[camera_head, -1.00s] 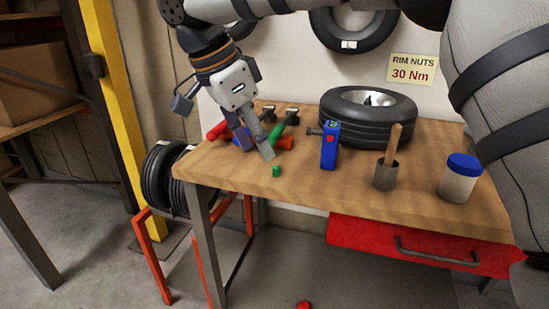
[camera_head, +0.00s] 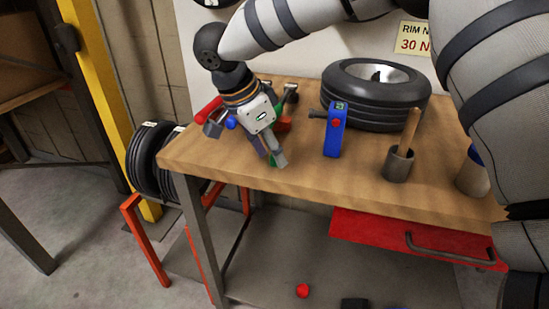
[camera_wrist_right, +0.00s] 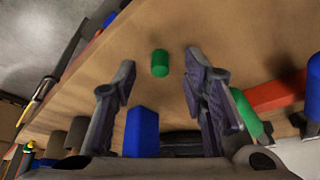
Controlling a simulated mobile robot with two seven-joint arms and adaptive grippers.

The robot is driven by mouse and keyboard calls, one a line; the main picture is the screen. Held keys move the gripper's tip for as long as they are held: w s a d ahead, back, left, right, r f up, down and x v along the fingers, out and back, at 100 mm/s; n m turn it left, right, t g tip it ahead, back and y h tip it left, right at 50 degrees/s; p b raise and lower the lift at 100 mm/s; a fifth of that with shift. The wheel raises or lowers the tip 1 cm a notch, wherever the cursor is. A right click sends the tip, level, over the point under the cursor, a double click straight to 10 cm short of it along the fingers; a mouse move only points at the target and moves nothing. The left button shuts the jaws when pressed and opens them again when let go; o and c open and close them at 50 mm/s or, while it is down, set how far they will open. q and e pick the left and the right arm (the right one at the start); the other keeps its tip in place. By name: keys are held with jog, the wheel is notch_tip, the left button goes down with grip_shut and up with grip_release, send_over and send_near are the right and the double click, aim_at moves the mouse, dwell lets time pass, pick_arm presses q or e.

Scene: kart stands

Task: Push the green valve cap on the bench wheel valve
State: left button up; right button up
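The green valve cap (camera_wrist_right: 159,63) stands on the wooden bench top, near the front edge. In the head view the fingers mostly hide the cap (camera_head: 273,159). My right gripper (camera_head: 271,157) points down over it. In the right wrist view the gripper (camera_wrist_right: 161,65) is open, with the cap showing between its fingertips, nearer neither finger by much. Contact cannot be told. The bench wheel (camera_head: 375,107) lies flat at the back of the bench, to the right of the gripper; its valve is not clear. My left gripper is out of view.
A blue gauge-like device (camera_head: 334,132) stands between gripper and wheel. A metal cup with a wooden handle (camera_head: 398,165) and a blue-lidded jar (camera_head: 471,178) are farther right. Coloured-handled tools lie behind the gripper. A red cap-like piece (camera_head: 303,291) lies below the bench.

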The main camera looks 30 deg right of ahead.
jog(key=shift+d+f, duration=0.1)
jog(key=shift+f, duration=0.15)
jog(key=c, duration=0.7)
jog(key=shift+c, duration=0.2)
